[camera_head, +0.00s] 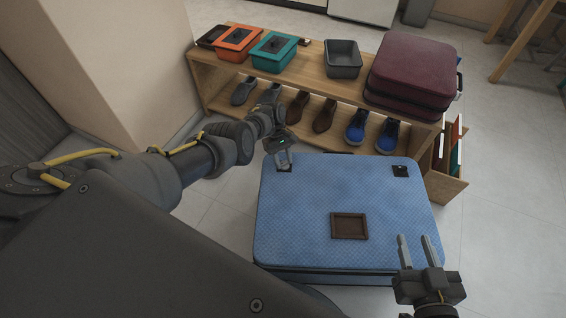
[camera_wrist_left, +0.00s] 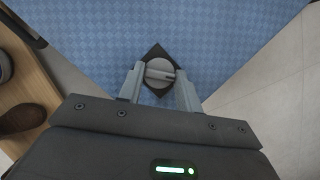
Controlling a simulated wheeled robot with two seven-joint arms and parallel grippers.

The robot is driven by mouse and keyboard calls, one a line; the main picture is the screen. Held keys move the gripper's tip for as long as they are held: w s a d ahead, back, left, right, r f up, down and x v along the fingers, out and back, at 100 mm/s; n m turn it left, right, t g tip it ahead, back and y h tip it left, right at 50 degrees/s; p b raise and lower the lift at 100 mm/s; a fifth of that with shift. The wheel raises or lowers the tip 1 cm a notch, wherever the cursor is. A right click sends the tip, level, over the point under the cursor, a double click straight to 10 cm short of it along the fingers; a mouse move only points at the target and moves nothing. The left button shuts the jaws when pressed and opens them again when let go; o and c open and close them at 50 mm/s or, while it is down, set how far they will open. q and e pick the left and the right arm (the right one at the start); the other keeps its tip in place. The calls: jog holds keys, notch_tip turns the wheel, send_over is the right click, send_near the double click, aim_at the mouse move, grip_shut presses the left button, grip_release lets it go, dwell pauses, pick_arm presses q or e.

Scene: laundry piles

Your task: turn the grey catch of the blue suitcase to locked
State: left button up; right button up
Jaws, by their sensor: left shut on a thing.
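The blue suitcase (camera_head: 310,215) lies flat and closed on the floor in the head view. It also fills the top of the left wrist view (camera_wrist_left: 215,35). My left gripper (camera_head: 283,163) is at its far left corner. In the left wrist view the gripper (camera_wrist_left: 160,75) is shut on the round grey catch (camera_wrist_left: 158,72), one finger on each side. The catch sits on a dark diamond-shaped plate, and its pointer ridge points right in that view. My right gripper (camera_head: 418,243) is open and empty above the suitcase's near right corner.
A wooden shelf (camera_head: 325,85) stands behind the suitcase, with an orange box (camera_head: 237,40), a teal box (camera_head: 273,51), a grey bin (camera_head: 343,59) and a maroon suitcase (camera_head: 413,72) on top. Several shoes sit below. A second dark fitting (camera_head: 400,171) is at the far right corner.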

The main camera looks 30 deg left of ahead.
pick_arm(q)
jog(key=m+g+b, duration=0.1)
jog(key=m+b, duration=0.1)
jog(key=m, duration=0.1)
jog(key=shift+d+f+m+y, duration=0.1)
jog(key=shift+f+m+y, duration=0.05)
jog(key=shift+m+y, duration=0.2)
jog(key=shift+m+g+y+b, duration=0.3)
jog(key=shift+m+b, duration=0.1)
jog(key=shift+m, duration=0.25)
jog(key=shift+d+m+y+b, duration=0.1)
jog(key=shift+m+y+b, duration=0.25)
jog(key=shift+m, duration=0.55)
pick_arm(e)
notch_tip(320, 180, up, 10)
jog(key=s+a+n+t+y, duration=0.1)
jog(key=t+y, duration=0.4)
jog(key=t, duration=0.2)
jog(key=shift+s+a+r+t, duration=0.2)
jog(key=shift+s+a+t, duration=0.1)
jog(key=shift+s+a, duration=0.05)
pick_arm(q)
jog(key=o, duration=1)
jog(key=shift+w, duration=0.1)
